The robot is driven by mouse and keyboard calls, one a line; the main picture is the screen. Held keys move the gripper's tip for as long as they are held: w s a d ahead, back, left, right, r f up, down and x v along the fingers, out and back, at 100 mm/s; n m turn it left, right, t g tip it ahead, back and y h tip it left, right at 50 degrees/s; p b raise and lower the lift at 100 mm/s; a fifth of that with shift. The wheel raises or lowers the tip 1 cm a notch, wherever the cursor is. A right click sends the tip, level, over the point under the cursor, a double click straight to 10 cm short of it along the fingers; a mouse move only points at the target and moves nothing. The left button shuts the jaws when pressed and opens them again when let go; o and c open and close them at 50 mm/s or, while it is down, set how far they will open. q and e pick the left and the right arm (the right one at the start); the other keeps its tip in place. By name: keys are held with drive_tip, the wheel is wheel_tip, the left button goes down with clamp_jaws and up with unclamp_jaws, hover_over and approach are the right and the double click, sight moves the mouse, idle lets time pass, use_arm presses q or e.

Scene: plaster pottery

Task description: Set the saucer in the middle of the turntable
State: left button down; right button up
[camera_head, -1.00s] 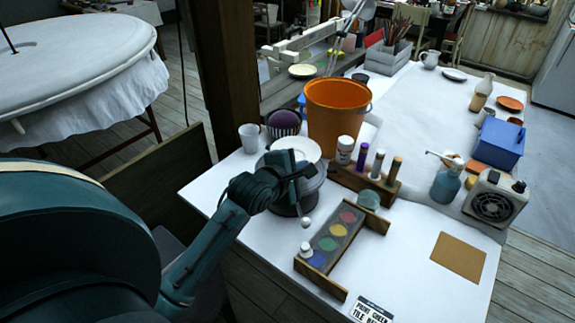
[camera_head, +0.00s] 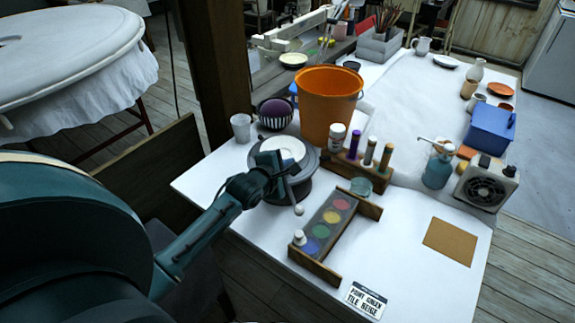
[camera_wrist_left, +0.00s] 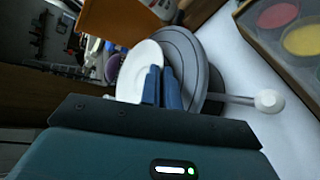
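The white saucer (camera_head: 285,147) is over the grey turntable (camera_head: 308,164), toward its left and far side in the head view. My left gripper (camera_head: 278,168) is at the saucer's near rim, its two blue fingers close together with the rim apparently between them. In the left wrist view the saucer (camera_wrist_left: 136,72) overlaps the left part of the round turntable (camera_wrist_left: 193,58), one finger of the left gripper (camera_wrist_left: 161,90) in front of it. I cannot tell whether the saucer touches the turntable. My right gripper is not in view.
An orange bucket (camera_head: 325,105) and striped bowl with a purple ball (camera_head: 276,112) stand behind the turntable; a white cup (camera_head: 241,128) is left. A paint tray (camera_head: 327,230) and bottle rack (camera_head: 360,172) stand close on the right. A pale-tipped rod (camera_head: 298,208) sticks out in front.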

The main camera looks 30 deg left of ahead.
use_arm(q)
drive_tip(key=shift+f, duration=0.25)
drive_tip(key=c, duration=1.9)
unclamp_jaws()
drive_tip(key=shift+f, duration=0.1)
drive_tip(key=shift+r, duration=0.35)
drive_tip(key=v, duration=1.2)
drive_tip(key=s+d+f+m+g+h, duration=0.1)
drive_tip(key=s+d+f+m, duration=0.3)
drive_tip(key=m, duration=0.4)
drive_tip(key=s+d+f+m+g+h, duration=0.1)
drive_tip(key=s+d+f+m, duration=0.4)
drive_tip(key=d+m, duration=0.2)
drive_tip(key=s+d+f+m+g+h, duration=0.1)
drive_tip(key=s+d+f+m, duration=0.3)
drive_tip(key=m, duration=0.7)
drive_tip(key=shift+s+d+f+h, duration=0.15)
drive_tip(key=shift+d+f, duration=0.25)
drive_tip(key=shift+s+d+f+h, duration=0.15)
drive_tip(key=shift+s+d+f, duration=0.05)
drive_tip(key=shift+d+f, duration=0.25)
drive_tip(key=shift+a, duration=0.1)
drive_tip(key=shift+c, duration=0.3)
